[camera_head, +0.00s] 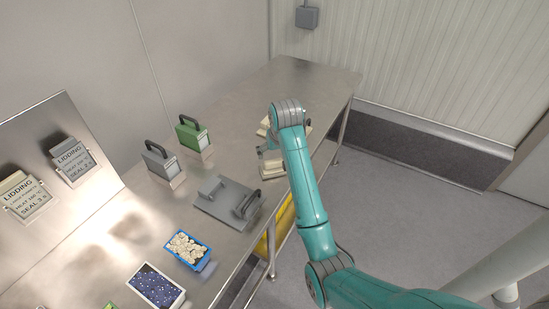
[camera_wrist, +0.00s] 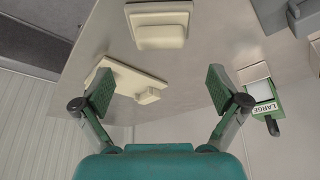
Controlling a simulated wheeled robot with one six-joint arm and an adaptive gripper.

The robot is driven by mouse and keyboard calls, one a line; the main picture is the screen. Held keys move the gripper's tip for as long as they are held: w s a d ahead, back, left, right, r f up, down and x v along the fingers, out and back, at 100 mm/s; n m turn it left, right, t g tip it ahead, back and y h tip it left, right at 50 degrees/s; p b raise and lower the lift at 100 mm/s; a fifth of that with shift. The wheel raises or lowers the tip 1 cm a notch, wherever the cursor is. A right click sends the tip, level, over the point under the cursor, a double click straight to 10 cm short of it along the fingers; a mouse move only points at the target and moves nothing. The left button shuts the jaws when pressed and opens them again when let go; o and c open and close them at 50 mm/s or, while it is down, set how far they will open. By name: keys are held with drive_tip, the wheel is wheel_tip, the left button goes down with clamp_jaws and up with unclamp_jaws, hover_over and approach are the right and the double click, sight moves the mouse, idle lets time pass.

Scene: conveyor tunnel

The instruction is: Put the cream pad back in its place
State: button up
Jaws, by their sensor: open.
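A thick cream pad-like block (camera_head: 272,169) lies on the steel table near its right edge. It also shows at the top of the wrist view (camera_wrist: 158,27), with a raised face on a wider base. A flatter cream plate (camera_wrist: 124,78) with a small block on it lies beside it in the wrist view, partly behind my left finger. I cannot tell which cream piece is the task's pad. My gripper (camera_wrist: 160,88) is open and empty, with the plate partly between and beyond its fingers. In the head view my arm partly hides the cream pieces.
A green block with a handle (camera_head: 193,134), labelled LARGE in the wrist view (camera_wrist: 264,100), stands left of the arm. Trays (camera_head: 156,287) and lidding signs are at left. The table's far end is clear.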

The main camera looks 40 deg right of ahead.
drive_tip(key=shift+v, duration=1.85)
